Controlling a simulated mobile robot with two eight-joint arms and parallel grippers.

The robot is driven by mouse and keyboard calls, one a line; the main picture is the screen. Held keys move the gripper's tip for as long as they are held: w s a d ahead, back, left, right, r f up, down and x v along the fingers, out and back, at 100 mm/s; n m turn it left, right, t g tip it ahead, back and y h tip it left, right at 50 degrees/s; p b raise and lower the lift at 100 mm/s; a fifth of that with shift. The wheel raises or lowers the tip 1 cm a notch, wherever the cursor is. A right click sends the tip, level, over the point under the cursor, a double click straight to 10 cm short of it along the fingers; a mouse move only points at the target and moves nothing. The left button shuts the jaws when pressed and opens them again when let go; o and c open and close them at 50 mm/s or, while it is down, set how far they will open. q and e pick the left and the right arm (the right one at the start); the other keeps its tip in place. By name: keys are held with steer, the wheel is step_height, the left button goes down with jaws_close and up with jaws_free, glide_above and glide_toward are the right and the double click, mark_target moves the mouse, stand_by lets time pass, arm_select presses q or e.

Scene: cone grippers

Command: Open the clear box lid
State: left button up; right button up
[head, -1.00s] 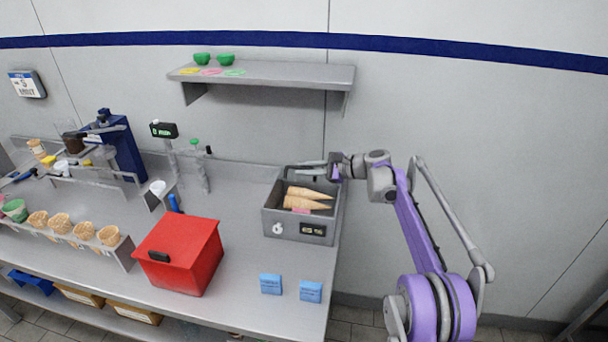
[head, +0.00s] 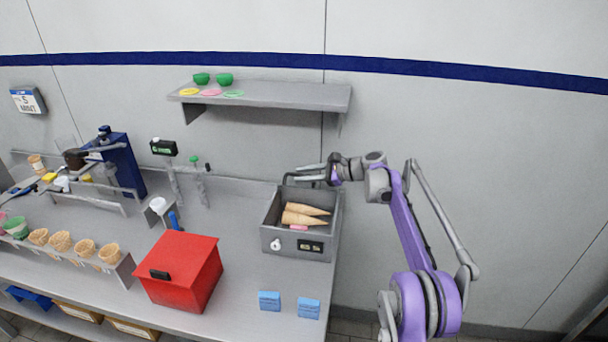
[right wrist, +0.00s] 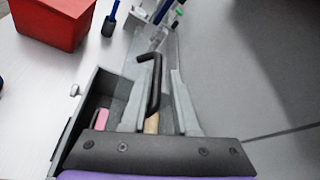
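A grey box (head: 270,243) with several cones (head: 305,214) in it stands at the right end of the counter. The clear lid's pane cannot be made out. A dark bent handle (head: 287,177) shows at the box's back edge; it also shows in the right wrist view (right wrist: 153,80). My right gripper (head: 312,172) is at the handle, above the back of the box. In the right wrist view, its fingers (right wrist: 160,100) are apart, with the handle between them; contact is unclear. My left gripper is not in view.
A red box (head: 185,275) stands left of the grey box. Two blue packs (head: 289,304) lie at the counter's front. A wall shelf (head: 265,97) hangs above the back. The counter between the red and grey boxes is clear.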

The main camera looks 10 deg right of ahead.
steer(key=shift+s+d+r, duration=0.15)
steer(key=shift+d+r, duration=0.05)
steer(key=shift+d, duration=0.35)
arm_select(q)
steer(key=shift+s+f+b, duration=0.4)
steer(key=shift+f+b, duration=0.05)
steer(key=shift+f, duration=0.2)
arm_select(e)
steer(key=v, duration=0.9)
steer(key=shift+s+d+r, duration=0.2)
steer(key=shift+d, duration=0.05)
